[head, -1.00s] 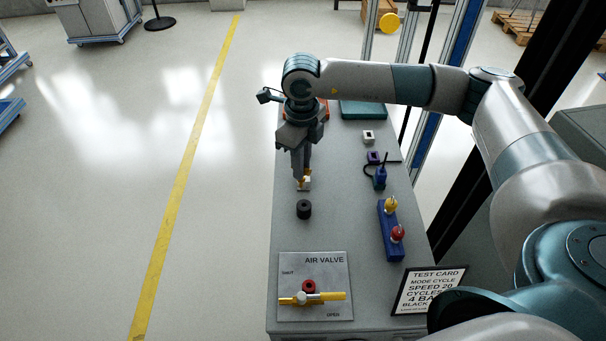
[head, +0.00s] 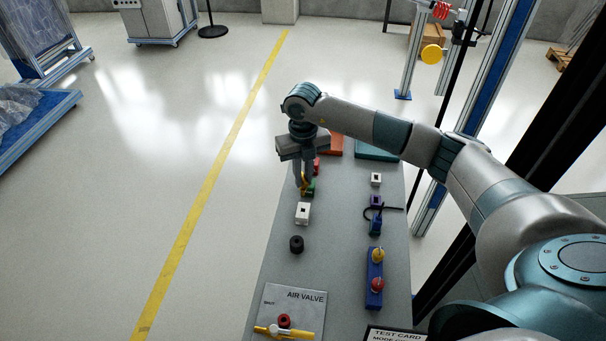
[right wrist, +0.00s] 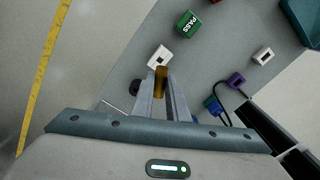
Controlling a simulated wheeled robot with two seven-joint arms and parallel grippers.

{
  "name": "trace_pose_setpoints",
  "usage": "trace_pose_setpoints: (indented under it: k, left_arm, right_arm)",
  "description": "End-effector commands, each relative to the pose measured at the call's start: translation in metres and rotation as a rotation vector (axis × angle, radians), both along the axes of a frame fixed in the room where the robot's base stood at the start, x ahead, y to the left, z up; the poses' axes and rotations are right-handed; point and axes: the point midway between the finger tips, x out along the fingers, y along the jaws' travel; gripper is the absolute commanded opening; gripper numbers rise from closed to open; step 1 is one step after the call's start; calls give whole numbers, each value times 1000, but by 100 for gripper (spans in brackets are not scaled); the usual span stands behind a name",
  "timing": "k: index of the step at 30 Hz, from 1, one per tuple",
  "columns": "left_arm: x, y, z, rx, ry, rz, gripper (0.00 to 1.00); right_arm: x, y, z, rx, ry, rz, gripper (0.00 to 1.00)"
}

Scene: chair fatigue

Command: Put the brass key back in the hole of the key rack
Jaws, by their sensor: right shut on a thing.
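My right gripper (head: 304,188) is shut on the brass key (head: 303,181). In the right wrist view the key (right wrist: 161,82) shows as a brass-coloured strip between the fingers (right wrist: 162,88). A small white block with a dark hole (head: 302,214) stands on the grey bench just nearer than the gripper; it also shows past the key in the right wrist view (right wrist: 160,57). A second white block with a dark hole (head: 376,179) stands to the right. I cannot tell which is the key rack. My left gripper is not in view.
A green PASS block (right wrist: 188,24) lies beyond the gripper. A black knob (head: 296,244), an air valve plate (head: 305,312) and a blue button box (head: 374,293) are nearer. A purple block (head: 377,201) and a blue cabled part (head: 375,226) stand right. The bench middle is clear.

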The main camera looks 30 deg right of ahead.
Motion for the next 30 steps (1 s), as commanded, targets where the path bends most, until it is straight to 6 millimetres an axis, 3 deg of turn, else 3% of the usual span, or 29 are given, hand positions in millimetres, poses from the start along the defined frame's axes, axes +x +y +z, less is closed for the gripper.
trace_pose_setpoints:
  k: [13, 30]
  left_arm:
    - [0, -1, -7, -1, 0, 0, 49]
    - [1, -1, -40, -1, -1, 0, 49]
  right_arm:
    - [-1, 0, -3, 1, 1, 2, 0]
    - [0, 0, -45, 1, 0, 2, 0]
